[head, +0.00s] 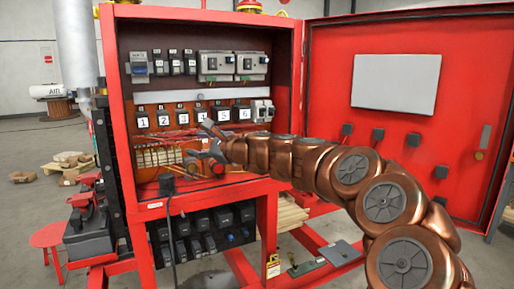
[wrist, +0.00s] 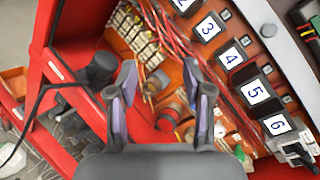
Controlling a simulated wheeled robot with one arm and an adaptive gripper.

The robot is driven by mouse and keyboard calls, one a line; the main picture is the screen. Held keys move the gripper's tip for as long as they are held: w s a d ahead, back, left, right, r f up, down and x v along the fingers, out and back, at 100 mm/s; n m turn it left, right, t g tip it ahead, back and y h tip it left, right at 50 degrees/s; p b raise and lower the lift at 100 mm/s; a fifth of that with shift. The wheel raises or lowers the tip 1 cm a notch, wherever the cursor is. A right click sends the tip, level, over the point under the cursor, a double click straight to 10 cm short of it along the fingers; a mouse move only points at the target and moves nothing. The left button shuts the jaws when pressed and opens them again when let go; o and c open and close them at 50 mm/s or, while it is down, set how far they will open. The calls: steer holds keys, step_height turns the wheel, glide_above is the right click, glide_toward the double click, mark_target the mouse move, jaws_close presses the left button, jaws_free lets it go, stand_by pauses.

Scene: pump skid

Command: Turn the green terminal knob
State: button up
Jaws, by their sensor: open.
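My gripper (head: 200,149) is inside the red cabinet, in front of the lower back panel. In the wrist view its two fingers (wrist: 159,72) are spread apart with nothing held between them. A row of pale terminal blocks (wrist: 138,34) runs across the panel beyond the fingertips; it also shows in the head view (head: 158,157). A small grey round part (wrist: 157,82) and a reddish round part (wrist: 168,116) show between the fingers. I cannot make out a clearly green knob in either view; the fingers and palm cover part of the panel.
Numbered black relays (wrist: 231,57) and red wires (wrist: 168,28) lie close to the right finger. A dark round plug (wrist: 101,68) with a black cable stands close to the left finger. The red cabinet door (head: 400,130) is open at right.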

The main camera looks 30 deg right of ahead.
steer(key=w+d+f+m+t+h+b, duration=0.15)
steer(key=d+f+m+h, duration=0.35)
steer(key=d, duration=0.7)
steer(key=w+d+m+h, duration=0.2)
steer(key=d+m+h, duration=0.2)
steer(key=d+m, duration=0.65)
steer(key=w+d+n, duration=0.1)
steer(key=w, duration=0.1)
steer(key=w+d+p, duration=0.1)
steer(key=w, duration=0.1)
steer(key=w+n+p, duration=0.1)
steer(key=shift+w+d+r+n, duration=0.1)
steer(key=shift+w+d+n, duration=0.25)
steer(key=shift+w+d, duration=0.05)
steer(key=shift+w, duration=0.9)
steer(key=shift+c, duration=0.5)
jaws_close()
